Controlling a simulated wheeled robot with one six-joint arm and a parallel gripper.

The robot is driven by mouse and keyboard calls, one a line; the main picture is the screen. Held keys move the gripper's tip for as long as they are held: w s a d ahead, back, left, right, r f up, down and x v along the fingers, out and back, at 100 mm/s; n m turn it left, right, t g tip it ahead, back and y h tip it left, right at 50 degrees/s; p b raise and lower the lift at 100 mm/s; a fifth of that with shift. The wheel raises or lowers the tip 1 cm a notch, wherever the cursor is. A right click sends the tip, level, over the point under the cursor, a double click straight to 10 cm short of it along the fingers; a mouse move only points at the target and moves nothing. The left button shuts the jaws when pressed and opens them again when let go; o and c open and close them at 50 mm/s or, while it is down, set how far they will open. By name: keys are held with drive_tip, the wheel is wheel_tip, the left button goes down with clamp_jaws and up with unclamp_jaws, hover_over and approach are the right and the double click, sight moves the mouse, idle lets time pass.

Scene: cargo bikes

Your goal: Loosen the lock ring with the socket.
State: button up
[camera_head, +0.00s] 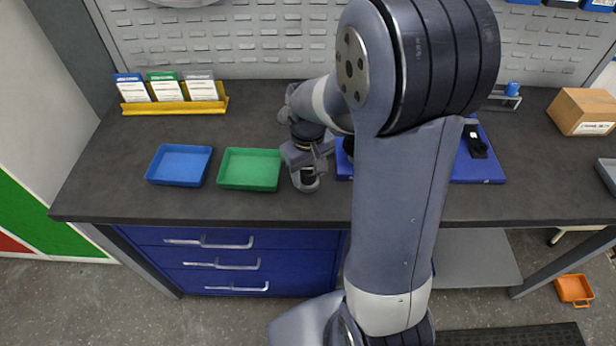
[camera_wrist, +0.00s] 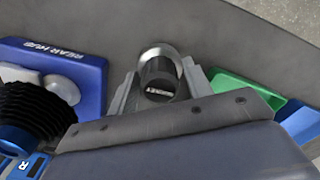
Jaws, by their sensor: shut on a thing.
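My gripper (camera_head: 304,165) is shut on the socket (camera_head: 308,177), a dark cylinder with a bright metal rim. In the wrist view the socket (camera_wrist: 159,76) sits between the two grey fingers, above the dark worktop and apart from the blue rear hub fixture. That fixture (camera_wrist: 85,70), labelled "REAR HUB", is at the left of the wrist view, with a black ribbed part (camera_wrist: 38,108) near it. In the head view my arm hides most of the blue base (camera_head: 480,168). I cannot make out the lock ring in either view.
A green tray (camera_head: 250,169) is just left of my gripper, with a blue tray (camera_head: 180,165) farther left. A yellow card holder (camera_head: 180,106) stands behind them. A cardboard box (camera_head: 583,111) is at the right. Bare worktop (camera_head: 110,195) lies along the front left.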

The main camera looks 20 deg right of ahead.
sight(308, 168)
wheel_tip(308, 168, up, 7)
drive_tip(key=shift+f, duration=0.1)
drive_tip(key=w+d+r+p, duration=0.2)
drive_tip(key=d+r+p, duration=0.3)
drive_tip(key=d, duration=0.2)
drive_tip(key=w+d+r+p, duration=0.2)
drive_tip(key=d+r+p, duration=0.3)
drive_tip(key=d, duration=0.3)
drive_tip(key=shift+s+f+b, duration=0.15)
drive_tip(key=shift+f+b, duration=1.1)
drive_tip(key=shift+f, duration=0.35)
drive_tip(key=shift+s+f+b, duration=0.1)
drive_tip(key=shift+f+b, duration=1.15)
drive_tip(key=shift+f, duration=0.35)
drive_tip(key=shift+f, duration=0.5)
drive_tip(key=o, duration=0.4)
drive_tip(key=c, duration=0.8)
drive_tip(key=shift+o, duration=0.2)
